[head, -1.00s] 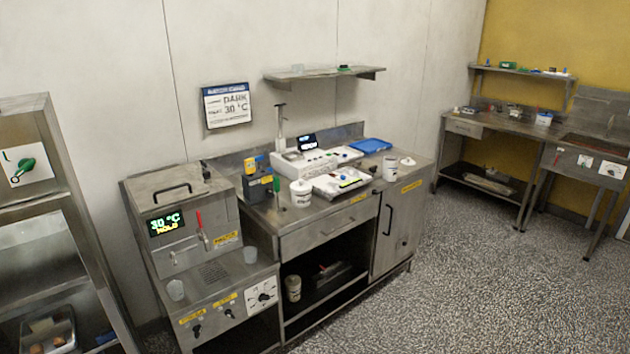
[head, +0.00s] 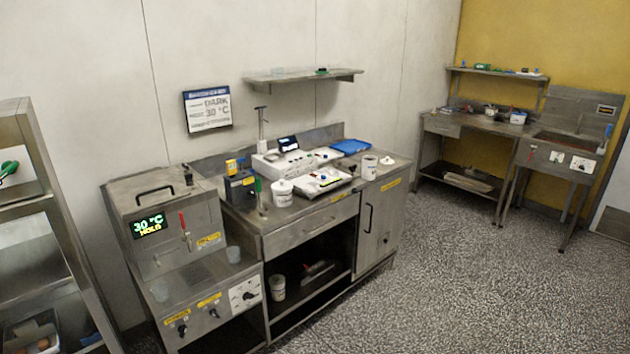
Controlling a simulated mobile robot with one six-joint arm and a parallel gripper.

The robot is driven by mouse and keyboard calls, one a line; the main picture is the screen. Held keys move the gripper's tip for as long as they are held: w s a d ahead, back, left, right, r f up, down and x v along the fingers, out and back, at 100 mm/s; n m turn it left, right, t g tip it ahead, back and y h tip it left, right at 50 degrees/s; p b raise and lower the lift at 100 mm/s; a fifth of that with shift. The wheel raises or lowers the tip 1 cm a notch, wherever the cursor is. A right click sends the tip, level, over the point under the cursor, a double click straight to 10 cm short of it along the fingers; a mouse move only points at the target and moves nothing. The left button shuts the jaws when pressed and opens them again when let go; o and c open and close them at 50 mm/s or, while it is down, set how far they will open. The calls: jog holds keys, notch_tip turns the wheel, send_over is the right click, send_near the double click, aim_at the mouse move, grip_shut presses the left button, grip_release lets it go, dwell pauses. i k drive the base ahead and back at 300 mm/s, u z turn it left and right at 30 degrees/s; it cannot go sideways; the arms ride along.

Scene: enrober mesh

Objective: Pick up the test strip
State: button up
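I cannot make out a test strip for certain at this distance. A steel bench (head: 300,232) stands in the middle of the head view. On it a white instrument (head: 287,161) with a small dark display stands at the back, and a white tray (head: 309,190) with small coloured items lies in front. A white tub (head: 283,193) stands left of the tray, and another white container (head: 369,168) stands to the right. A blue tray (head: 351,147) lies at the back right. My gripper is not in view.
A steel tempering unit (head: 172,222) showing 30 °C adjoins the bench on the left. A shelf rack (head: 45,210) stands at the far left. A wall shelf (head: 303,78) hangs above the bench. The speckled floor (head: 450,275) in front is clear.

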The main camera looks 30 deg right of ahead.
aim_at(322, 178)
jog(key=z, duration=0.05)
jog(key=i, duration=1)
jog(key=u, duration=0.05)
